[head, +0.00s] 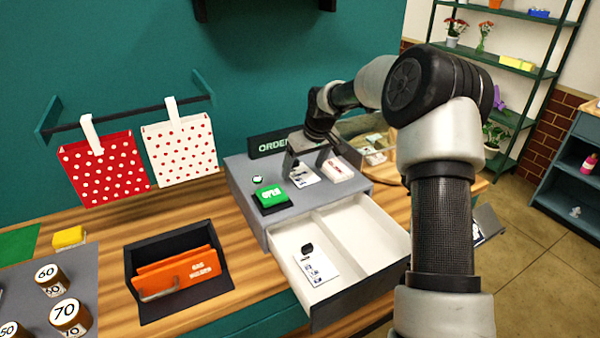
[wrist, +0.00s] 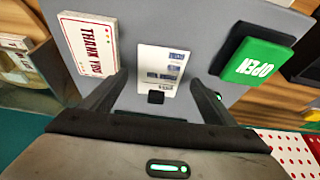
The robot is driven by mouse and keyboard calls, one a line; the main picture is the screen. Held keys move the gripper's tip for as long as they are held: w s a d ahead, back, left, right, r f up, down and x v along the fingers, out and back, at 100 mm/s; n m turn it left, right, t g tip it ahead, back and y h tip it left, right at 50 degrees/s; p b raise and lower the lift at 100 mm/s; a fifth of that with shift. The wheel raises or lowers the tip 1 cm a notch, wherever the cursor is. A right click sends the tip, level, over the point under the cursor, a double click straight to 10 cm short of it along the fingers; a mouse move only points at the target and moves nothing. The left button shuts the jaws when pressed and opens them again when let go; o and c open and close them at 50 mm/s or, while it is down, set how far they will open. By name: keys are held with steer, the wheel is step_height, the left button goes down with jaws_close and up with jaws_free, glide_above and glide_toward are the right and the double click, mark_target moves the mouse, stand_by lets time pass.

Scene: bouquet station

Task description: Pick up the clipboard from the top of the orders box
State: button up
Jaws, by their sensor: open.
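A small white clipboard (head: 304,176) with dark print lies flat on top of the grey orders box (head: 238,185), beside the "ORDER" sign. In the wrist view the clipboard (wrist: 161,62) lies between and beyond my fingers, its black clip (wrist: 156,97) nearest my palm. My gripper (head: 307,163) is open above the box's top, with one finger on each side of the clipboard. The wrist view shows the open gripper (wrist: 157,84) empty. I cannot tell whether the fingers touch the box top.
A green "OPEN" block (wrist: 258,60) and a "THANK YOU" card stack (wrist: 90,45) flank the clipboard. The box's white drawer (head: 362,235) is pulled out, holding a similar clipped card (head: 318,265). Polka-dot bags (head: 180,150) hang at the left.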

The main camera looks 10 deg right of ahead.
steer(key=shift+w+f, duration=0.25)
steer(key=shift+f, duration=0.3)
steer(key=shift+f, duration=0.15)
steer(key=c, duration=1.1)
